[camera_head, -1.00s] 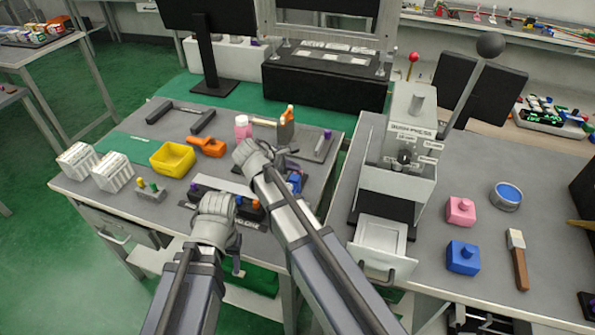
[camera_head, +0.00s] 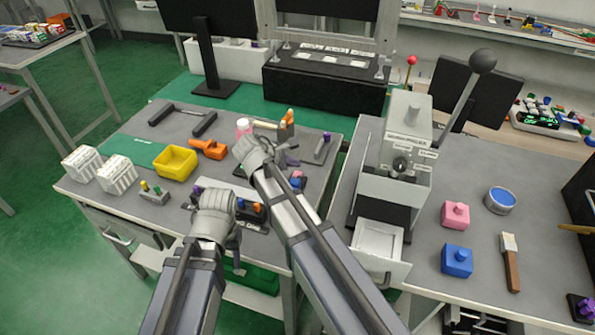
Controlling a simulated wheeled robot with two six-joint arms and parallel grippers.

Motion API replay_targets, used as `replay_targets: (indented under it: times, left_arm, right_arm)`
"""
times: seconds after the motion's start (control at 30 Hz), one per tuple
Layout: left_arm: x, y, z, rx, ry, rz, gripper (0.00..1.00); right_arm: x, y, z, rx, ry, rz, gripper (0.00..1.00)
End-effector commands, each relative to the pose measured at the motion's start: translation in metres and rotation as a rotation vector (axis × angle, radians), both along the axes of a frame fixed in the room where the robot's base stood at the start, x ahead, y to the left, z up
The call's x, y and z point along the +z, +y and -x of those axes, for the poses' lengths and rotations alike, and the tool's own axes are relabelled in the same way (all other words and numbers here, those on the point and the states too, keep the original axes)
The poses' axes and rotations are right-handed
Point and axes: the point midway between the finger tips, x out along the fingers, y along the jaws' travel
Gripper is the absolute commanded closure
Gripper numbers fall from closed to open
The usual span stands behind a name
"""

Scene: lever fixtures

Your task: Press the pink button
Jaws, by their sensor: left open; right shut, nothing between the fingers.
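A pink block with a round pink button on top (camera_head: 455,215) stands on the right-hand grey table, just behind a similar blue one (camera_head: 457,260). My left gripper (camera_head: 235,248) is low at the front edge of the left table and is mostly hidden by its own wrist; it is open. My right gripper (camera_head: 289,160) is over the middle of the left table, shut and empty, partly hidden by its own arm. Both grippers are well to the left of the pink button and touch neither block.
A grey lever machine (camera_head: 402,145) with an open drawer (camera_head: 378,245) stands between my arms and the pink button. A blue-topped tin (camera_head: 500,200) and a brush (camera_head: 510,262) lie to the button's right. A yellow bin (camera_head: 175,162) sits on the left table.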

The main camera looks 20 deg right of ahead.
Motion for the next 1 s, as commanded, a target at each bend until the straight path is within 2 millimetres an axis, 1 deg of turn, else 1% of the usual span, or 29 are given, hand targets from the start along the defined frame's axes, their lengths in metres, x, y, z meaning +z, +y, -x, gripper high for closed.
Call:
replay_targets:
  times: [0.03,0.3,1.0]
  left_arm:
    - [0.011,0.0,0.0,0.0,0.0,0.0,0.48]
    - [0.035,0.0,0.0,0.0,0.0,0.0,0.48]
    - [0.034,0.0,0.0,0.0,0.0,0.0,0.48]
  right_arm:
    - [0.011,0.0,0.0,0.0,0.0,0.0,1.0]
    - [0.035,0.0,0.0,0.0,0.0,0.0,1.0]
    - [0.034,0.0,0.0,0.0,0.0,0.0,1.0]
